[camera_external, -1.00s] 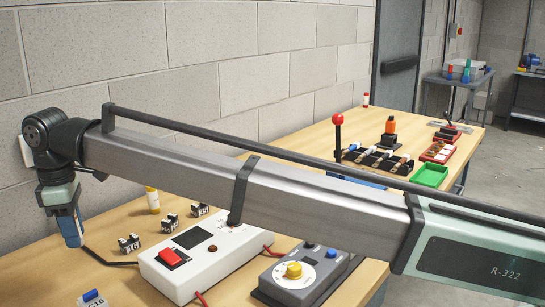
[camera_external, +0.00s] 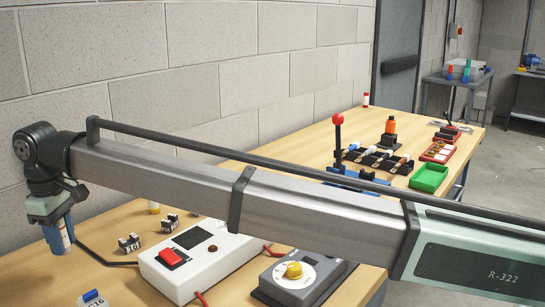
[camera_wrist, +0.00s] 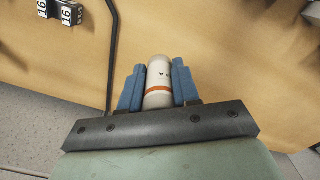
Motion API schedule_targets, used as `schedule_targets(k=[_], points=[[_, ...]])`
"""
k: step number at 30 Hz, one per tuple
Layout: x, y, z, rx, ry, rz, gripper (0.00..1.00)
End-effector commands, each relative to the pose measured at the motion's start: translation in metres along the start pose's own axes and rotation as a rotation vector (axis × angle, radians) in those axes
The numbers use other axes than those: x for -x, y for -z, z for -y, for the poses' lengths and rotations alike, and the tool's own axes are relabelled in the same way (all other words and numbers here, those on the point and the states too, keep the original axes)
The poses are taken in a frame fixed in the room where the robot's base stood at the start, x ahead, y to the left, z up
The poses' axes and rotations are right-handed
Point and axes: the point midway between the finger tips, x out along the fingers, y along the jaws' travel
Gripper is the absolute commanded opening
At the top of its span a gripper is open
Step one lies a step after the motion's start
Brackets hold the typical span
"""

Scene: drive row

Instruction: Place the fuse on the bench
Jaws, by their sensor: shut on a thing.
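My gripper (camera_external: 58,238) points down over the left part of the wooden bench (camera_external: 112,222), with its blue fingers low near the surface. In the wrist view, my gripper (camera_wrist: 158,88) is shut on the fuse (camera_wrist: 158,72), a white cylinder with an orange band and small dark lettering. The fuse lies between the two blue fingers, and its rounded end sticks out past them. Its lower part is hidden behind the gripper's dark bar. Bare bench (camera_wrist: 225,65) shows around the fuse. I cannot tell whether the fuse touches the bench.
A white tester box (camera_external: 200,262) and a grey dial box (camera_external: 305,278) stand to the right. A black lead (camera_external: 100,257) runs close to my gripper. Small numbered blocks (camera_external: 130,243) stand nearby. A fuse rack (camera_external: 375,160) and green tray (camera_external: 428,178) are at the far end.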

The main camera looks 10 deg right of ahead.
Motion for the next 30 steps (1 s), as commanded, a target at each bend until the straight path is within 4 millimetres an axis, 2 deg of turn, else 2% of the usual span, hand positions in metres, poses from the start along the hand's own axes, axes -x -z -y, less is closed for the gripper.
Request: schedule_targets(k=[3,10,16,30], points=[[-0.020,-0.001,0.000,0.001,0.000,0.000,0.00],[-0.037,0.000,0.000,0.001,0.000,-0.001,0.00],[-0.061,-0.001,0.000,0.002,0.000,0.000,0.00],[-0.070,0.000,0.000,0.002,0.000,-0.001,0.00]])
